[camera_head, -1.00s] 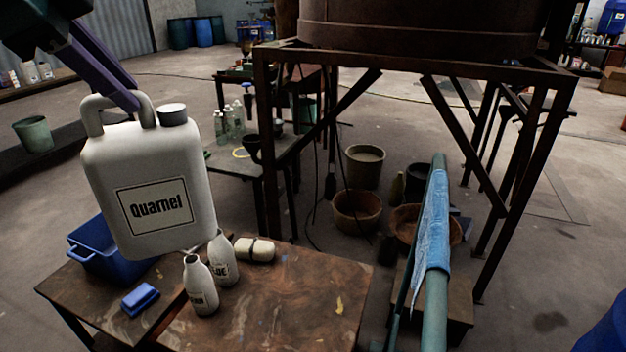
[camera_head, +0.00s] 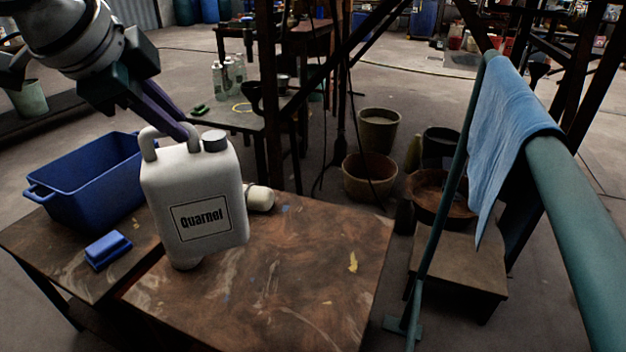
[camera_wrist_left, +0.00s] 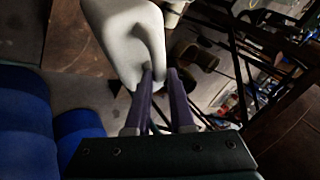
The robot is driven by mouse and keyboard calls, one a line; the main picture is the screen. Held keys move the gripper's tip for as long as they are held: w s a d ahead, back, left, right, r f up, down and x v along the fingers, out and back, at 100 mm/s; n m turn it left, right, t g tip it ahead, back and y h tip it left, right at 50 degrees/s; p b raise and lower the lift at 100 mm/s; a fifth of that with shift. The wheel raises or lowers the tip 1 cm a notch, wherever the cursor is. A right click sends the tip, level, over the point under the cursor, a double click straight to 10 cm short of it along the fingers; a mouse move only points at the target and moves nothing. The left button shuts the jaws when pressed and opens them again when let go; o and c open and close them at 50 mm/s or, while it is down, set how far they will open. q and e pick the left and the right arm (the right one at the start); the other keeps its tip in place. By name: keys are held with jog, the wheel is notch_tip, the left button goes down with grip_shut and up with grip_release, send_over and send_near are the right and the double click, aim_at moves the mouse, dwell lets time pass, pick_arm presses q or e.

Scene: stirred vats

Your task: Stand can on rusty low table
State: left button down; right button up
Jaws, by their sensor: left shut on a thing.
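The can is a white jerrycan (camera_head: 195,200) with a dark cap and a "Quarnel" label. My left gripper (camera_head: 188,137) is shut on its top handle; the can hangs nearly upright. In the left wrist view the can (camera_wrist_left: 115,35) shows at the fingertips (camera_wrist_left: 160,78). A low table with a rusty brown, blotched top (camera_head: 310,260) lies in front. The can overlaps its left part in the picture; its base seems above the top, but the gap is hard to judge. The can mostly hides the white bottles; one base peeks out below it. My right gripper is out of view.
A blue crate (camera_head: 95,185) and a blue block (camera_head: 107,250) sit on the adjoining left tabletop. A white rounded item (camera_head: 259,198) lies just right of the can. The table's middle and right are clear. A green rail (camera_head: 580,255) with a blue cloth (camera_head: 505,120) stands at right.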

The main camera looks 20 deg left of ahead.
aim_at(202, 231)
pick_arm(q)
notch_tip(202, 231, down, 15)
jog(key=b, duration=0.4)
jog(key=shift+r+b, duration=0.15)
jog(key=shift+b, duration=0.2)
notch_tip(202, 231, down, 4)
jog(key=shift+d+f+b, duration=0.1)
jog(key=shift+b, duration=0.75)
jog(key=c, duration=0.8)
grip_release()
